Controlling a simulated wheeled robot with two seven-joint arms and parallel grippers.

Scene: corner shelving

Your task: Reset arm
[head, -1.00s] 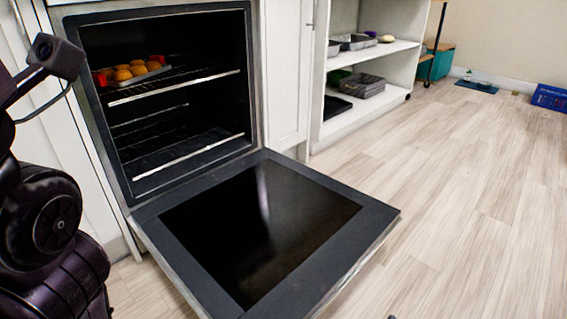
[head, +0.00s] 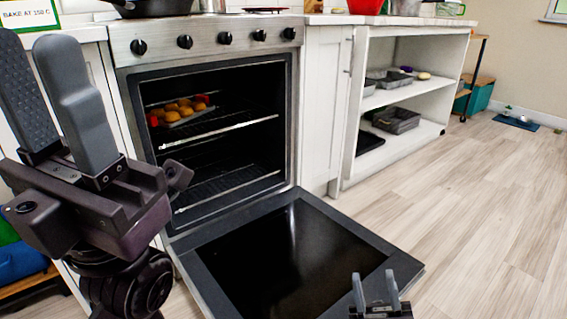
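My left gripper (head: 38,52) stands large at the left edge of the head view. Its two grey fingers point up, apart, with nothing between them. My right gripper (head: 375,278) shows small at the bottom, in front of the lowered oven door. Its two fingers are apart and empty. The oven (head: 207,42) stands behind, with its door (head: 218,270) folded down open. A tray with several golden baked pieces (head: 182,108) sits on the upper rack, with red at the tray's ends. Most of my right arm is out of view.
The open oven door juts out low over the wooden floor (head: 480,220). White shelving (head: 440,122) with grey trays stands right of the oven. A dark pan (head: 160,8) sits on the stove top. The floor to the right is mostly clear.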

